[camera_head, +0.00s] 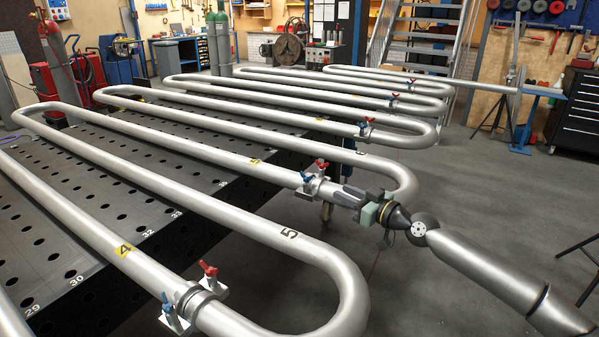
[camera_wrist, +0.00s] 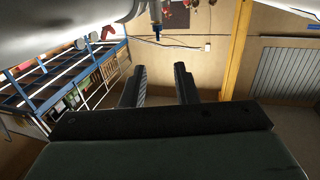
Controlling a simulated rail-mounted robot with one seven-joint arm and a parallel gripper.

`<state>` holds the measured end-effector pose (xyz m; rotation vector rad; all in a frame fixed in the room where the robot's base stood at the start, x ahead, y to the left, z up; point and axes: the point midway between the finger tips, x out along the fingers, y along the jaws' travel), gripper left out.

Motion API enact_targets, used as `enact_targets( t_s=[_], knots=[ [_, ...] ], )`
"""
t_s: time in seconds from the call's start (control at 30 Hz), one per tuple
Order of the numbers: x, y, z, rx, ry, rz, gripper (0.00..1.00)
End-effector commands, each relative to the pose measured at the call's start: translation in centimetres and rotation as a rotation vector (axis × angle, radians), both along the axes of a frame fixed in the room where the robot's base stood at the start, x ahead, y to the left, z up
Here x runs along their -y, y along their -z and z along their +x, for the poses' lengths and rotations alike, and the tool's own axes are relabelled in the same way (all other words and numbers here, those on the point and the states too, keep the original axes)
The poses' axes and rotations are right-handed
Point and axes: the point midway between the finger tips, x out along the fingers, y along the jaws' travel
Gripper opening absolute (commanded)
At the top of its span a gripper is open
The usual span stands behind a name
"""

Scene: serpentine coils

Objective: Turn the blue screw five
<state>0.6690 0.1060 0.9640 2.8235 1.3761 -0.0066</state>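My gripper (camera_head: 345,194) is at the right of the pipe clamp (camera_head: 318,187) on the middle pipe, close to it. That clamp has a blue screw (camera_head: 307,177) and a red screw (camera_head: 321,164). A black "5" is printed on the pipe bend in front of it; I cannot tell for sure which clamp is number five. In the wrist view my two dark fingers (camera_wrist: 159,88) stand apart with nothing between them. A metal stem with a blue tip (camera_wrist: 156,22) shows above them, beside a large pipe (camera_wrist: 60,30); whether it is the same screw is unclear.
A nearer clamp (camera_head: 200,303) on the pipe marked "4" carries blue and red screws. More clamps (camera_head: 365,129) sit on pipes farther back. The pipes lie over a dark perforated table (camera_head: 60,225). Open floor (camera_head: 450,215) lies to the right.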

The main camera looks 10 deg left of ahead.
Motion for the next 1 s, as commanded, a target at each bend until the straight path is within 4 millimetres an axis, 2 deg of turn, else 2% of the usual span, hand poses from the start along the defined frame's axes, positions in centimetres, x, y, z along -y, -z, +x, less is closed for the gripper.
enact_targets(
  t_s=[0.07,0.17,0.7,1.0],
  knots=[
    [0.2,0.1,0.2,0.005,0.005,0.005,0.27],
    [-0.6,0.1,0.9,0.007,0.004,0.002,0.27],
    [-9.7,0.0,7.8,0.004,0.003,0.004,0.27],
    [-12.7,0.1,10.4,0.003,0.005,0.004,0.27]
  ],
)
